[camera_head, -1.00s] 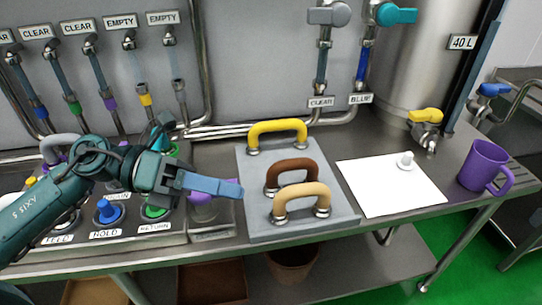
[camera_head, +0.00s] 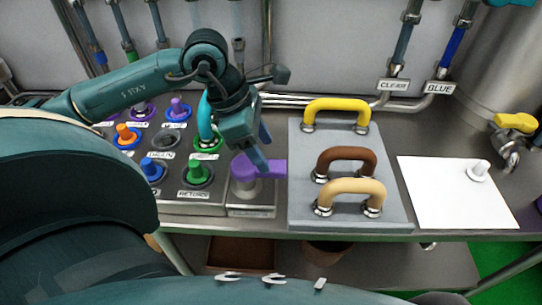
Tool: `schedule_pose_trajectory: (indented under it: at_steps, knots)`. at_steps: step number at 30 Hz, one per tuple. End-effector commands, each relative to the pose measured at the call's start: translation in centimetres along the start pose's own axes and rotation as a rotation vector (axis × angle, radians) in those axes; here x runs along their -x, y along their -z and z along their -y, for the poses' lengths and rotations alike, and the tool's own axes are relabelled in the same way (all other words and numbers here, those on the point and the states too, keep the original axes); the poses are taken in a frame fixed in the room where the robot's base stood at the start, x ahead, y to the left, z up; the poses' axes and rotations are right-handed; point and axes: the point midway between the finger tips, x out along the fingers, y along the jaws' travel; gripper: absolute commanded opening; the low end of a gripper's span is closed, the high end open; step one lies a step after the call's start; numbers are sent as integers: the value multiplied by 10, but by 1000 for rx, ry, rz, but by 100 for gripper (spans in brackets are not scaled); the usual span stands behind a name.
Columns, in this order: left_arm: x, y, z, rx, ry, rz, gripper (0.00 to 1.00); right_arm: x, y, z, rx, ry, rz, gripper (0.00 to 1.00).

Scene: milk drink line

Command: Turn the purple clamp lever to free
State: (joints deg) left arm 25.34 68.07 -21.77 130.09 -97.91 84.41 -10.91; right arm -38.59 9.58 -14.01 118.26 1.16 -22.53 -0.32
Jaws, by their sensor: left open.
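The purple clamp lever (camera_head: 268,169) sits on a pale post on a small metal base (camera_head: 252,211), to the right of the button panel. Its handle points to the right. The label on the base is too small to read. My left gripper (camera_head: 264,147) is open and empty, with its blue fingers pointing down just above and behind the lever. One fingertip overlaps the lever's far edge in the picture, and I cannot tell whether it touches. My right gripper is not in view.
A panel of colored knobs (camera_head: 181,207) is left of the lever. A grey plate (camera_head: 300,215) with yellow, brown and tan handles stands close on its right. A white sheet (camera_head: 440,205) with a small white knob lies farther right. Pipes run along the wall.

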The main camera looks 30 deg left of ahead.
Motion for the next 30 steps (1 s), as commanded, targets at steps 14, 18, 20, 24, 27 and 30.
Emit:
schedule_pose_trajectory:
  at_steps: [14, 18, 20, 24, 27, 30]
  knots:
    - [-44, 0, 0, 0, 1, 0, 56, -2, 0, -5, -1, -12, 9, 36]
    - [-44, 0, 0, 0, 1, 0, 56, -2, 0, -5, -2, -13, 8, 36]
    - [-44, 0, 0, 0, 1, 0, 55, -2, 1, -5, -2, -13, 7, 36]
    - [-43, 0, 0, 0, 1, 0, 43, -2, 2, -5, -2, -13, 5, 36]
    - [-43, 0, 0, 0, 0, 0, 35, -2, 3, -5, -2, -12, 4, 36]
    - [-43, 0, 0, 0, 0, 0, 27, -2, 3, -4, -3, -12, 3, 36]
